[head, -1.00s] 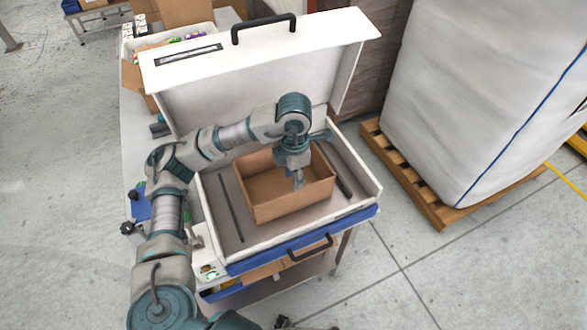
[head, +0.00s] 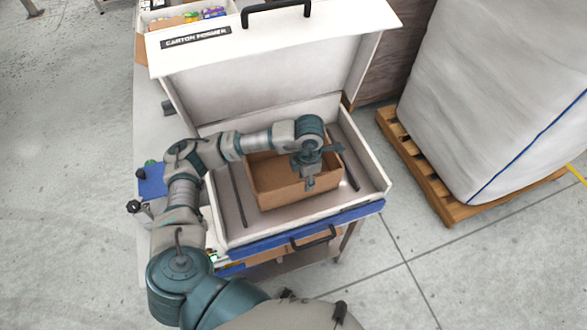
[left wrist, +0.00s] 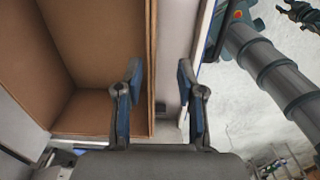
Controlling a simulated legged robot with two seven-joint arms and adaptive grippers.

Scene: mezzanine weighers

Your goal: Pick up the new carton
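The new carton (head: 280,192) is an open brown cardboard box. It sits upright in the white tray of the carton former (head: 232,232), whose lid is up. My left gripper (head: 309,180) reaches down over the carton's front right part in the head view. In the left wrist view the left gripper (left wrist: 160,80) is open, its two blue-padded fingers apart. One carton wall (left wrist: 151,60) runs between them, with one finger on the inner side and one on the outer side. I cannot tell whether either finger touches it. My right gripper does not show clearly.
The raised lid (head: 270,80) stands behind the tray. A blue-edged front with a black handle (head: 312,238) lies at the near side. A large white bulk bag (head: 490,100) stands on a wooden pallet (head: 432,190) to the right. Floor between is clear.

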